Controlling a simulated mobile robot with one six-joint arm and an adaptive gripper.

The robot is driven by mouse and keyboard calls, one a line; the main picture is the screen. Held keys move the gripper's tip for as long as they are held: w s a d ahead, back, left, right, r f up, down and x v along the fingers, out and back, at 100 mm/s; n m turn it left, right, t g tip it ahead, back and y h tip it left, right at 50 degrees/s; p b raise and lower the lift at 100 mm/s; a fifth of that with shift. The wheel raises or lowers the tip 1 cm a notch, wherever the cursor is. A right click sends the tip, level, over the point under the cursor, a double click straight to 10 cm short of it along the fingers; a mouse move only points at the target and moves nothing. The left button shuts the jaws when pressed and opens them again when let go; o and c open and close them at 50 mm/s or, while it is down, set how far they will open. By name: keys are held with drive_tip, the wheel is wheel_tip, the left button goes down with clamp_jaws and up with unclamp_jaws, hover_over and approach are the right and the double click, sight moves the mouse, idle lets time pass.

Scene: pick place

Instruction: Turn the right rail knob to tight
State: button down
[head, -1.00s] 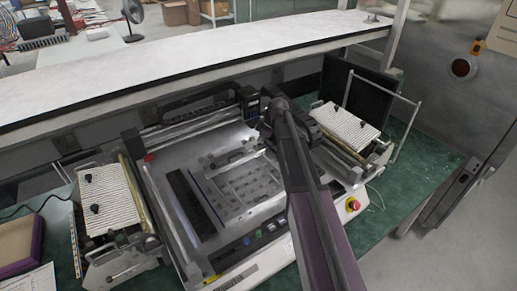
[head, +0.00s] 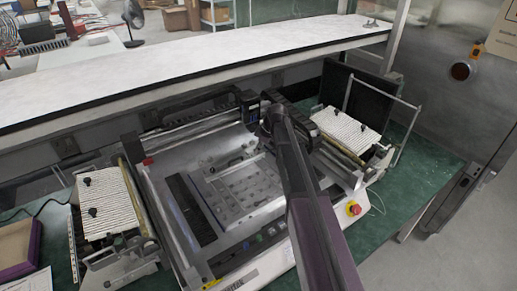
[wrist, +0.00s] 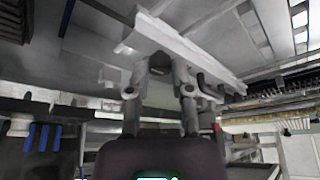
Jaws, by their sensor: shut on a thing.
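In the wrist view my gripper (wrist: 160,72) reaches up to a pale metal rail (wrist: 195,52). Its two fingers close around a small dark knob (wrist: 159,62) at the rail's underside as pictured. The fingers cover much of the knob, and I cannot read its turn angle or any tight mark. In the head view the printing machine (head: 238,190) stands on the green bench, and my arm crosses it from the lower right. The fingertips and the right rail knob are hidden there behind my arm, near the machine's back right.
A ribbed feeder plate (head: 347,130) stands right of the machine, with another (head: 105,203) at left. A red stop button (head: 353,208) sits at the front right corner. A white shelf (head: 200,60) runs along the back. Green bench (head: 425,165) is clear at far right.

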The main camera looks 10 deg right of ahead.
drive_tip(key=shift+m, duration=0.4)
drive_tip(key=m+t, duration=0.1)
drive_tip(key=m, duration=0.1)
drive_tip(key=m+h, duration=0.1)
drive_tip(key=m, duration=0.1)
drive_tip(key=shift+s+a+m+t, duration=0.1)
drive_tip(key=shift+s+m+t, duration=0.05)
drive_tip(key=shift+m+t, duration=0.25)
drive_tip(key=m+h, duration=0.1)
drive_tip(key=m, duration=0.2)
drive_tip(key=m+t+h, duration=0.1)
drive_tip(key=m, duration=0.2)
drive_tip(key=shift+a+h, duration=0.2)
drive_tip(key=shift+h, duration=0.1)
drive_tip(key=m+h, duration=0.1)
drive_tip(key=m, duration=0.2)
drive_tip(key=m+h, duration=0.1)
drive_tip(key=m, duration=0.2)
drive_tip(key=shift+a, duration=0.15)
drive_tip(key=m+g+h, duration=0.1)
drive_tip(key=m, duration=0.2)
drive_tip(key=m+h, duration=0.1)
drive_tip(key=m, duration=0.2)
drive_tip(key=shift+a+g, duration=0.1)
drive_tip(key=shift+g, duration=0.3)
drive_tip(key=shift+m, duration=0.3)
drive_tip(key=c, duration=0.5)
unclamp_jaws()
drive_tip(key=shift+w, duration=0.2)
